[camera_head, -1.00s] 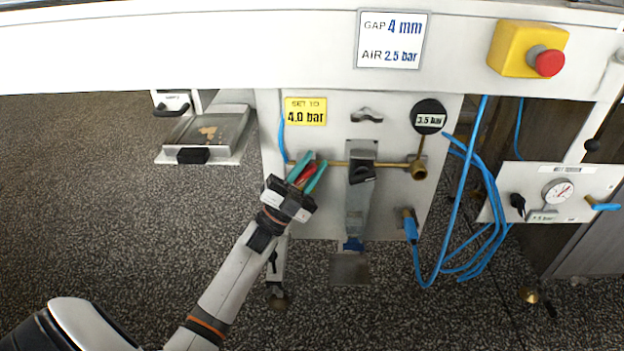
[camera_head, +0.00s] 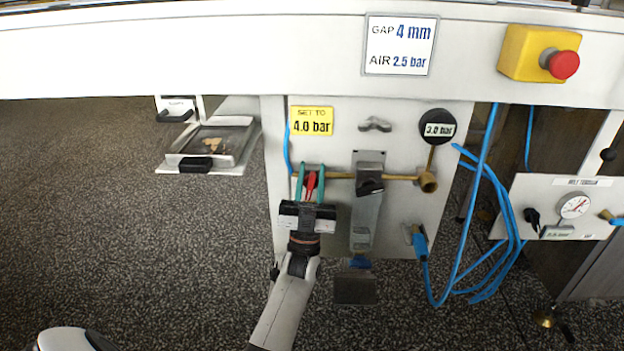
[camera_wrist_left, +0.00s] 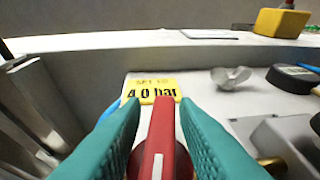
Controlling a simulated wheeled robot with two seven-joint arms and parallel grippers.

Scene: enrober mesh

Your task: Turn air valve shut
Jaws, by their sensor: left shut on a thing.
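The red air valve handle (camera_head: 311,182) sits on a brass pipe (camera_head: 340,176) on the white panel, under the yellow "4.0 bar" label (camera_head: 311,121). The handle points straight up and down, across the pipe. My left gripper (camera_head: 311,170) comes from below and is shut on it, a teal finger on each side. In the left wrist view, the red handle (camera_wrist_left: 165,130) with its white line stands between the fingers. The valve body is mostly hidden behind my gripper. A round black gauge (camera_head: 438,126) on the right reads about 3.0 bar. My right gripper is not in view.
A black knob (camera_head: 369,186) on a grey bracket is right of the valve. Blue hoses (camera_head: 470,200) hang further right. A yellow box with a red button (camera_head: 564,65) is upper right. A metal tray (camera_head: 212,145) is on the left. Floor below is open.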

